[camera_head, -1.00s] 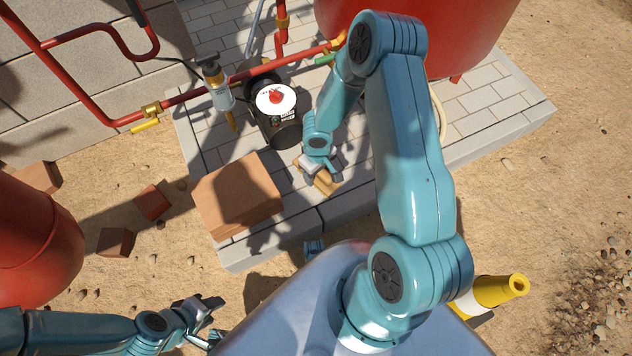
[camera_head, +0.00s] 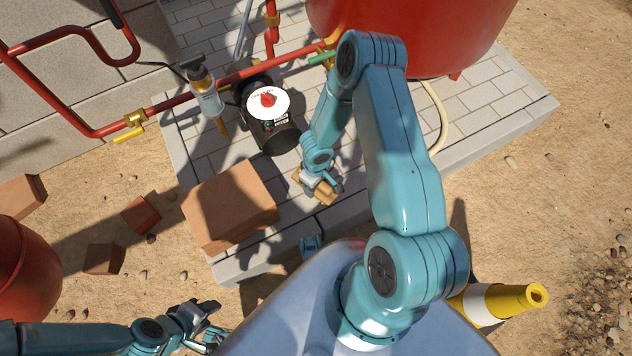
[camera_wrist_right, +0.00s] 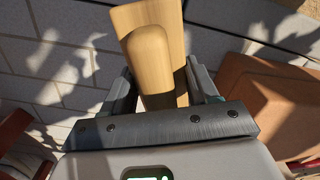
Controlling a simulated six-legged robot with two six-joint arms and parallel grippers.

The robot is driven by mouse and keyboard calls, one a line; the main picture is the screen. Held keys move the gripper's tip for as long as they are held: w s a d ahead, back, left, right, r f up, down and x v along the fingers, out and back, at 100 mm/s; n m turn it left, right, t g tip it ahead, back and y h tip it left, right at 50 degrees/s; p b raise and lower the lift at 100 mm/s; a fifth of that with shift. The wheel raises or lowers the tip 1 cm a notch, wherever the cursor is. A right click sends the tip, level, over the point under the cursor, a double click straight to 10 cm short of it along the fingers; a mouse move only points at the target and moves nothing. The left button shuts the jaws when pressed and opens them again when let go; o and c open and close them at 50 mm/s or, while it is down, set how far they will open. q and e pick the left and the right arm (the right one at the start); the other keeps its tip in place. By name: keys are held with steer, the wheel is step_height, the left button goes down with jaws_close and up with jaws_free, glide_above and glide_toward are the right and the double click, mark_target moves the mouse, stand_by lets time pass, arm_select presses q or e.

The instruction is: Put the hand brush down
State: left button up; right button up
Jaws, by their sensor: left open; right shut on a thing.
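The hand brush (camera_head: 325,193) is a pale wooden piece held in my right gripper (camera_head: 322,183), low over the paved slab near its front edge. In the right wrist view the wooden brush (camera_wrist_right: 152,45) sits between the fingers of my right gripper (camera_wrist_right: 165,90), which is shut on it. Its bristles are not visible, and I cannot tell whether it touches the paving. My left gripper (camera_head: 212,322) is open and empty, low at the bottom left, away from the brush.
A brick-coloured block (camera_head: 230,205) stands on the slab (camera_head: 480,115) left of the brush. A yellow-and-white cone (camera_head: 500,302) lies at right. Paving is clear at right.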

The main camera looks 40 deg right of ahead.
step_height(320, 180, down, 4)
steer(key=shift+r+b, duration=0.1)
steer(key=shift+b, duration=0.25)
step_height(320, 180, down, 4)
steer(key=shift+f+b, duration=0.15)
steer(key=shift+b, duration=0.65)
steer(key=shift+f, duration=0.1)
steer(key=o, duration=1.1)
